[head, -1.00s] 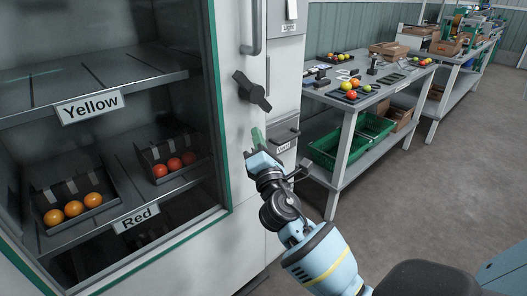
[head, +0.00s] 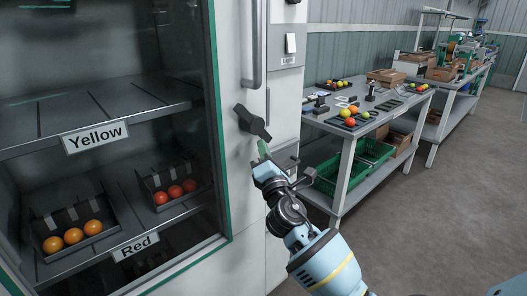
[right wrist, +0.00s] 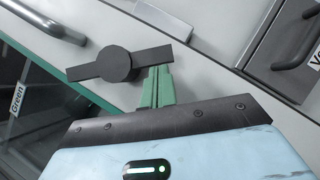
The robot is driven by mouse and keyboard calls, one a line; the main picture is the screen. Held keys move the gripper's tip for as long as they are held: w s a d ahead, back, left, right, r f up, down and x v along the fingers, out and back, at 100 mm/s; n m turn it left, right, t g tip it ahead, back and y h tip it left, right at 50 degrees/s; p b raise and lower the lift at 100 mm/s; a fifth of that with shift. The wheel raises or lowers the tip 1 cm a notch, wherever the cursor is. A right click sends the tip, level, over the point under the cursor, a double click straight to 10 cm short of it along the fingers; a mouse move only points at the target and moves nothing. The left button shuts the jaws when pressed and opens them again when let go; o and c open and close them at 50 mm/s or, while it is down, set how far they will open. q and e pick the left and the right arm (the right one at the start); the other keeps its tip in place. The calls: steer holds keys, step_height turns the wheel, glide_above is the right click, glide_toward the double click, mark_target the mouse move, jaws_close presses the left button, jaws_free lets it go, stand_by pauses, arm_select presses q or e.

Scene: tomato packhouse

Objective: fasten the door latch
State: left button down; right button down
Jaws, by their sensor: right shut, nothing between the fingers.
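The door latch (head: 252,122) is a dark turning bar with a round hub on the white front of the cabinet, right of the glass door (head: 221,130). In the head view its bar slants down to the right. In the right wrist view the latch (right wrist: 118,64) shows close up. My right gripper (head: 263,148) has green fingers, shut and empty, just below the bar's lower right end. In the right wrist view the fingertips (right wrist: 157,86) are beside that end; I cannot tell whether they touch it. My left gripper is not in view.
A vertical bar handle (head: 257,45) is above the latch. Behind the glass are trays of orange and red tomatoes. A workbench (head: 347,170) with tomatoes and a green crate (head: 325,180) stands right of my right arm. The floor further right is clear.

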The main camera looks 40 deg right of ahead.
steer(key=shift+d+n+b, duration=0.2)
steer(key=shift+n+b, duration=0.15)
steer(key=shift+n, duration=0.15)
steer(key=shift+d, duration=0.1)
steer(key=n+t+y+b, duration=0.1)
steer(key=n+b, duration=0.1)
steer(key=d+n+t+y+b, duration=0.1)
steer(key=n+b, duration=0.1)
steer(key=d+n+t+y+b, duration=0.1)
steer(key=n+y, duration=0.1)
steer(key=shift+w+d+r+n+b, duration=0.15)
steer(key=shift+r+n+b, duration=0.1)
steer(key=shift+n+b, duration=0.15)
steer(key=d+r+n+y+b, duration=0.1)
steer(key=n, duration=0.1)
steer(key=r+n+t+y, duration=0.1)
steer(key=n, duration=0.1)
steer(key=shift+d+r+y+b, duration=0.3)
steer(key=shift+d+b, duration=0.1)
steer(key=shift+r, duration=0.1)
